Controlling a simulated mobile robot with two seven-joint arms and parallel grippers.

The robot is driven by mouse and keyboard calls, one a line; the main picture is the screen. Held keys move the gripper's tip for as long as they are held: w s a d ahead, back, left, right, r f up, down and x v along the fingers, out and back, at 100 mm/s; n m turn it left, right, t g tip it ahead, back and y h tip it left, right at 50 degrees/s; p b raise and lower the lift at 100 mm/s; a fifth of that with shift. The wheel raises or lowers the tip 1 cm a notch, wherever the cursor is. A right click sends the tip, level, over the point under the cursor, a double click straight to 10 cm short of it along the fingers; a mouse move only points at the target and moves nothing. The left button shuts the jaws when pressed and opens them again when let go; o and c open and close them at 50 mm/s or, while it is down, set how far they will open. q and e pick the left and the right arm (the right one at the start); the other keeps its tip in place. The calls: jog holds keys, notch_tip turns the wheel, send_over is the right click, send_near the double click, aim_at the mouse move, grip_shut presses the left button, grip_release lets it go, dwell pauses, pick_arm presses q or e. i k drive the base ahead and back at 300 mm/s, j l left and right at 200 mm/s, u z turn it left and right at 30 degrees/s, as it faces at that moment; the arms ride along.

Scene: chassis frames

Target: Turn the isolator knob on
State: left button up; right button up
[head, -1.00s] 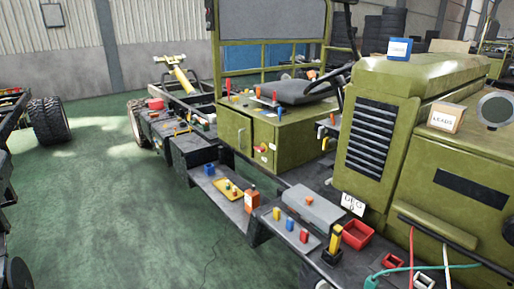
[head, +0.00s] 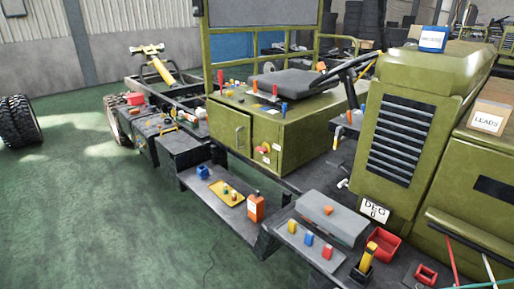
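A small red knob (head: 262,150) with a yellow part beside it sits on the front face of the green cabinet (head: 290,150) under the seat, near the middle of the head view. It looks like the isolator knob, but it is too small for me to tell which way it is turned. A small white label or plate lies just below it. Neither of my grippers is in view.
A black step (head: 222,205) with a yellow tray (head: 227,193) and an orange bottle (head: 256,207) juts out below the cabinet. A grey box (head: 332,217), coloured blocks and a red bin (head: 383,245) lie on the chassis at right.

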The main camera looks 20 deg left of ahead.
aim_at(263, 150)
jog(key=i+j, duration=0.25)
jog(key=j, duration=0.35)
jog(key=i+j+z, duration=0.1)
jog(key=i+j, duration=0.15)
jog(key=j, duration=0.3)
jog(key=i+j, duration=0.2)
jog(key=j, duration=0.4)
jog(key=i+j+z, duration=0.1)
jog(key=i+j, duration=0.15)
jog(key=j, duration=0.35)
jog(key=i+j, duration=0.2)
jog(key=j, duration=0.4)
jog(key=i+j+z, duration=0.1)
jog(key=j, duration=0.5)
jog(key=i+j+z, duration=0.1)
jog(key=i+j, duration=0.15)
jog(key=j, duration=0.35)
jog(key=i+j, duration=0.15)
jog(key=j, duration=0.5)
